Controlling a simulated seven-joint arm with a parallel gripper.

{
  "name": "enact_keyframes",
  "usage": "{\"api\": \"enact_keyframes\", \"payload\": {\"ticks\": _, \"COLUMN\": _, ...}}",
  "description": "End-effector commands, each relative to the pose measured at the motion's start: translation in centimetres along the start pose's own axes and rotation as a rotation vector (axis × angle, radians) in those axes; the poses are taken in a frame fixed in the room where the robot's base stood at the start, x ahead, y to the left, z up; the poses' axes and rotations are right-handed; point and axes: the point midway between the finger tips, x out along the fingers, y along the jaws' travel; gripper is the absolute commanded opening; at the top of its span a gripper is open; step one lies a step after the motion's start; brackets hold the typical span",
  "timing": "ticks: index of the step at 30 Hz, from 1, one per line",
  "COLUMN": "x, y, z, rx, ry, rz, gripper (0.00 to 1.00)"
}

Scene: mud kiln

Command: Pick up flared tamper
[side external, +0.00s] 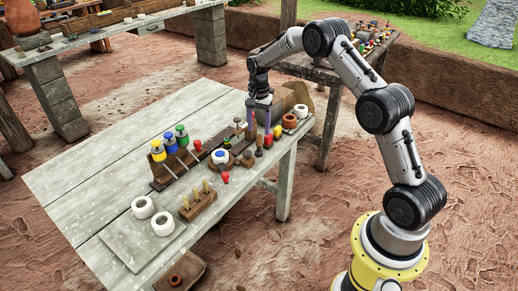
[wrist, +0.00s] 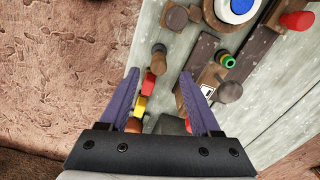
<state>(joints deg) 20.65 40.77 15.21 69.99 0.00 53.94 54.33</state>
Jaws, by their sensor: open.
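Several small brown wooden tools with round tops stand on the table, and I cannot tell for certain which is the flared tamper. One round-topped brown tool (wrist: 230,92) is right of my gripper in the wrist view. Another brown knob (wrist: 177,18) is ahead of the fingertips, and a dark-topped tool (wrist: 159,48) is just beyond them. My gripper (wrist: 159,72) is open, its purple fingers apart and pointing down over the table. In the side external view, my gripper (side external: 260,132) is low among the tools. The gap between the fingers shows no held thing.
Red and yellow pieces (wrist: 148,84) lie close to the left finger. A blue-and-white round piece (side external: 220,156), a rack with colored bottles (side external: 170,150) and white rings (side external: 142,207) share the table (side external: 95,150). The table's left part is clear.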

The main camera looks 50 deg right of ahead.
Motion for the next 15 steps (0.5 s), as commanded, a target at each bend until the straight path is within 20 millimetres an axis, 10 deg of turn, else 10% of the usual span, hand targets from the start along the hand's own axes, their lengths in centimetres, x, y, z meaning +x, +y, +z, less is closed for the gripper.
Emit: {"api": "enact_keyframes", "payload": {"ticks": 15, "x": 4.5, "y": 0.2, "z": 0.1, "rx": 0.000, "ry": 0.000, "rz": 0.001, "gripper": 0.64}}
